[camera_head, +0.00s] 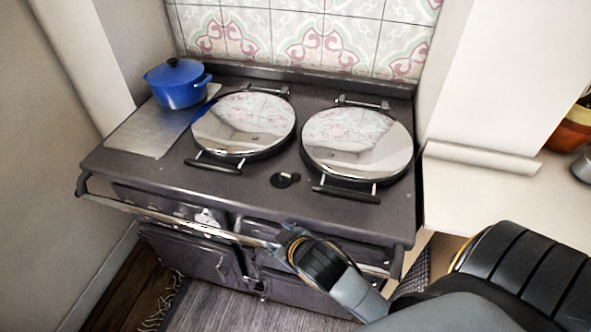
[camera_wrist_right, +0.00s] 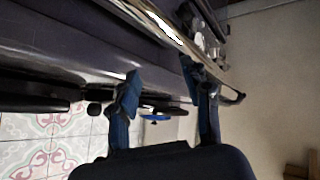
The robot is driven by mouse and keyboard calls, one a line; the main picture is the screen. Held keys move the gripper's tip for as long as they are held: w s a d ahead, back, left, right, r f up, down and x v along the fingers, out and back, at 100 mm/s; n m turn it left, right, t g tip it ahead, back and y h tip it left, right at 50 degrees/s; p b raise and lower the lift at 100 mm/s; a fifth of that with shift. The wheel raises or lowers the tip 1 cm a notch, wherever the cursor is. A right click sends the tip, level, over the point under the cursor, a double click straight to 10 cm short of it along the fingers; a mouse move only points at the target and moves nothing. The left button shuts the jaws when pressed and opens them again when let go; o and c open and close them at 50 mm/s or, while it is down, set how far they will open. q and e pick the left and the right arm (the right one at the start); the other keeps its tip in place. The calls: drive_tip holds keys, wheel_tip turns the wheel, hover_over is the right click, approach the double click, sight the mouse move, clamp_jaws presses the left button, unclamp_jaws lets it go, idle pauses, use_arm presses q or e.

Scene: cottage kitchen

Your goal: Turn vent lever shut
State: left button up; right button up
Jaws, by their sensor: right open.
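A small dark round fitting with a short lever (camera_head: 285,180) sits on the cooker top between the two lids, near the front; I take it as the vent lever. A small black knob (camera_wrist_right: 95,109) left of the fingers in the right wrist view may be the same part. My right gripper (camera_head: 284,236) is at the cooker's front rail, nearer to me than the lever and apart from it. In the right wrist view its two blue fingers (camera_wrist_right: 164,85) are spread with nothing between them. My left gripper is not in view.
The chrome front rail (camera_head: 180,217) runs along the cooker, close to my right gripper. Two lids, left (camera_head: 245,122) and right (camera_head: 357,138), are down, with handles toward the front. A blue pot (camera_head: 178,87) stands at back left. A counter (camera_head: 490,190) borders the right.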

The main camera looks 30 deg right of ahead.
drive_tip(key=w+a+r+n+t+y, duration=0.2)
drive_tip(key=w+r+n+t, duration=0.2)
drive_tip(key=w+r, duration=0.35)
drive_tip(key=w+a+r+n+t+y, duration=0.1)
drive_tip(key=w+a+r+n+t, duration=0.25)
drive_tip(key=w+r, duration=0.35)
drive_tip(key=a+r+n+g+y, duration=0.6)
drive_tip(key=a+r+n+y, duration=0.7)
drive_tip(key=n, duration=0.8)
drive_tip(key=n+g+h, duration=1)
drive_tip(key=g+h, duration=0.2)
drive_tip(key=h, duration=0.1)
approach(295, 173)
drive_tip(key=p+x, duration=0.4)
drive_tip(key=x, duration=0.6)
drive_tip(key=shift+d+p, duration=0.1)
drive_tip(key=shift+p, duration=0.25)
drive_tip(key=shift+c, duration=0.4)
